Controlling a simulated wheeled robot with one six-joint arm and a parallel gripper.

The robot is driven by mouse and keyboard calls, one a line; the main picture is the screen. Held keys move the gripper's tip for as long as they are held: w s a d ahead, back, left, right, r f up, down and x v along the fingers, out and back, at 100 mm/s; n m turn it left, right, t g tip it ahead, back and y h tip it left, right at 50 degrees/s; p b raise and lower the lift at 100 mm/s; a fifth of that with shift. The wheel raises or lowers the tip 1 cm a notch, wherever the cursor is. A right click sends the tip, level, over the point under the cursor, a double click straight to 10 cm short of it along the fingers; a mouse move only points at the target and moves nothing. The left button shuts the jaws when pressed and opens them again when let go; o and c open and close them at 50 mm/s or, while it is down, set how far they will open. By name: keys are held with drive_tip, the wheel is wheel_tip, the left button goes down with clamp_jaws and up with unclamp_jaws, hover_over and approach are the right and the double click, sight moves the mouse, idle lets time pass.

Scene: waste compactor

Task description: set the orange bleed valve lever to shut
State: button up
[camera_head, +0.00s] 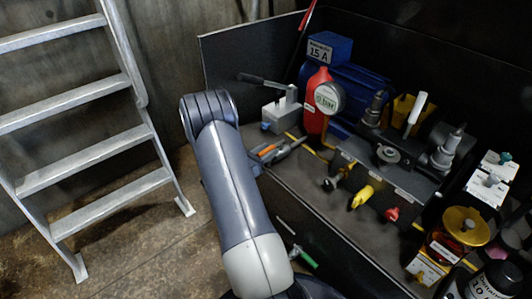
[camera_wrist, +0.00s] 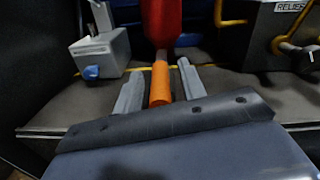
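The orange bleed valve lever (camera_wrist: 160,84) shows in the wrist view below the red cylinder (camera_wrist: 161,20), pointing toward me. My gripper (camera_wrist: 160,72) is open, with one grey finger on each side of the lever and a narrow gap on both sides. The lever's near end is hidden behind my gripper body. In the head view a small orange part of the lever (camera_head: 267,150) shows by my gripper (camera_head: 276,149), at the bench's left front. The valve body is hard to make out.
A grey block with a blue knob (camera_wrist: 100,52) stands left of the lever. The red cylinder carries a gauge (camera_head: 329,97). Right of it is a manifold with black, yellow (camera_head: 362,196) and red knobs (camera_head: 392,214). A ladder (camera_head: 85,150) stands at the left.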

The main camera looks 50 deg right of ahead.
drive_tip(key=shift+c, duration=0.2)
clamp_jaws()
idle(0.5)
